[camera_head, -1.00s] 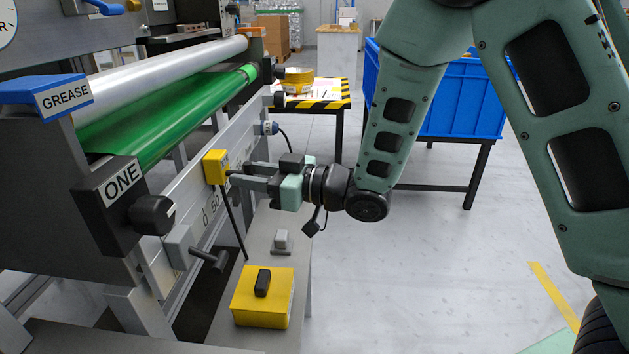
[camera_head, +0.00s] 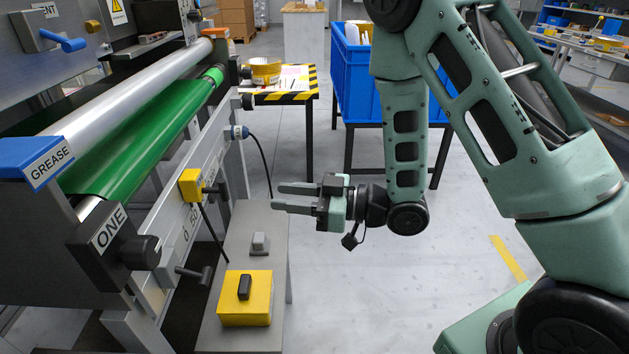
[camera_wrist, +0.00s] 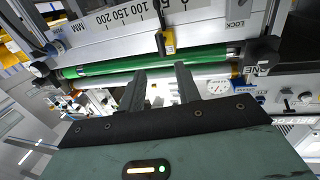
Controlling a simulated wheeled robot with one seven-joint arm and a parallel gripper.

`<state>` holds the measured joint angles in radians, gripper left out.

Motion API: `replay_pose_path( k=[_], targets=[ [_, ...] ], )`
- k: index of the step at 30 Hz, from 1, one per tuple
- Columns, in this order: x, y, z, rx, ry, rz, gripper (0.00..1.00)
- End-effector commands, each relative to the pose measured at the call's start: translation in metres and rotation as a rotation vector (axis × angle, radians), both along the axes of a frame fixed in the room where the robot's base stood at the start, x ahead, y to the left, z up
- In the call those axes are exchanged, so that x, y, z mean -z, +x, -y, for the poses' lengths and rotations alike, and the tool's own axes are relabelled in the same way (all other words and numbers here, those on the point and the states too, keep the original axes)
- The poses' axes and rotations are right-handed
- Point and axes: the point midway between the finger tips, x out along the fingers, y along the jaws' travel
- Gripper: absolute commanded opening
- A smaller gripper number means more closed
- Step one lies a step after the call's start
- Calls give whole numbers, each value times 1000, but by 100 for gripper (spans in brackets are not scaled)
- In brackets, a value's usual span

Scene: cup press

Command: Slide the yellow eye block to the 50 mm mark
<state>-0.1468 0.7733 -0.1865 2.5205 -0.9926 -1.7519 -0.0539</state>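The yellow eye block (camera_head: 190,185) sits on the grey rail along the front of the roller machine, with a dark knob on its right and a dark cable hanging below. The scale's "0" and "50" (camera_head: 191,228) are printed on the rail below it. In the wrist view the yellow block (camera_wrist: 168,44) is beyond the fingers, and the scale (camera_wrist: 125,16) shows 200, 150, 100 and MM to its left. My gripper (camera_head: 276,197) is open and empty, to the right of the block and clear of it. The block's exact reading cannot be told.
The green roller (camera_head: 150,140) lies behind the rail. A dark box labelled ONE (camera_head: 103,240) and a black knob are at the near end. A yellow box (camera_head: 245,305) stands on a grey bench below. A striped table (camera_head: 280,95) and blue bin (camera_head: 355,80) stand behind.

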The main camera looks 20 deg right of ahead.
Motion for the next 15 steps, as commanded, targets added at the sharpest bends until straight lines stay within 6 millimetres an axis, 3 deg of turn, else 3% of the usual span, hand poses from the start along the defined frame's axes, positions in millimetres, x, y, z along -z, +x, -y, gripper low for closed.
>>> replay_pose_path(
  k=[11, 15],
  targets=[
    [-6, -12, 12, 11, 7, -5, 33],
    [0, -22, 29, 12, 6, -2, 33]
  ],
)
